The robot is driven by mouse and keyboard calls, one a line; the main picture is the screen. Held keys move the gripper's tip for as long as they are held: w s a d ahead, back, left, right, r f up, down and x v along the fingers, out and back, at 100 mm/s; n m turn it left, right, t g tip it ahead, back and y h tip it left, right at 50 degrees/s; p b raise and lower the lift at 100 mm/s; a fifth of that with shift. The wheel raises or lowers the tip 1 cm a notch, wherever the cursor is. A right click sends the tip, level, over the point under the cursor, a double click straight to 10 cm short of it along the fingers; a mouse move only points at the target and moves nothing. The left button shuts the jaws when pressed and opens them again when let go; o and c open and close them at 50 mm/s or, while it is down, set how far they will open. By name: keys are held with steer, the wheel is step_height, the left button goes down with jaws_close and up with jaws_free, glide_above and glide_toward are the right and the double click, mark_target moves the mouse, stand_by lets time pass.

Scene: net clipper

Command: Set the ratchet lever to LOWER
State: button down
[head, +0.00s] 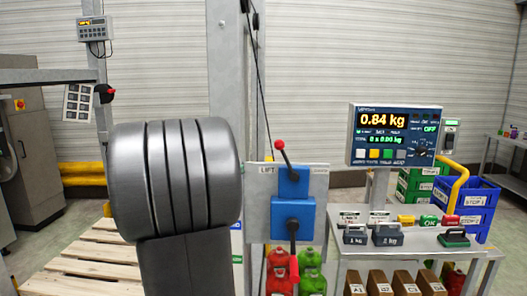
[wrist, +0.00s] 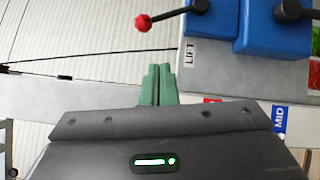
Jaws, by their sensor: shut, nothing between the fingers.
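The ratchet lever (head: 286,157) is a dark rod with a red ball knob, rising from the upper blue block (head: 293,182) and leaning left, toward the LIFT label (head: 266,169). A second label at the plate's right is too small to read surely. In the wrist view, the red knob (wrist: 142,23) and its dark rod (wrist: 168,15) are at the top, with the LIFT label (wrist: 190,52) below right of the rod. My gripper (wrist: 157,68) shows green fingers together, shut and empty. Its tips are below the knob in that picture, apart from it. My arm hides the gripper in the head view.
A dark hook or handle (head: 293,235) hangs from the lower blue block (head: 293,215). Red (head: 279,270) and green (head: 311,270) containers stand below. A scale display (head: 394,135) reads 0.84 kg above a side table (head: 410,243) with weights. A pallet (head: 85,265) is at left.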

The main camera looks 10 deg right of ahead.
steer(key=shift+w+a+r+n+t, duration=0.5)
steer(key=shift+w+a+r+t, duration=0.1)
steer(key=shift+a, duration=0.2)
steer(key=shift+d, duration=0.1)
steer(key=s+d+p+x, duration=0.1)
steer(key=p+x, duration=0.4)
steer(key=x, duration=0.7)
steer(key=shift+s+d+r, duration=0.25)
steer(key=shift+d+r, duration=0.05)
steer(key=shift+d, duration=0.3)
steer(key=shift+d, duration=0.1)
steer(key=s+d+r+m+g+y+b, duration=0.1)
steer(key=d+m+y+b, duration=0.1)
steer(key=d, duration=0.3)
steer(key=s+d+r+m+g+y+b, duration=0.1)
steer(key=s+d+r+m+y+b, duration=0.1)
steer(key=d+m, duration=0.3)
steer(key=shift+d+r, duration=0.15)
steer(key=shift+r, duration=0.05)
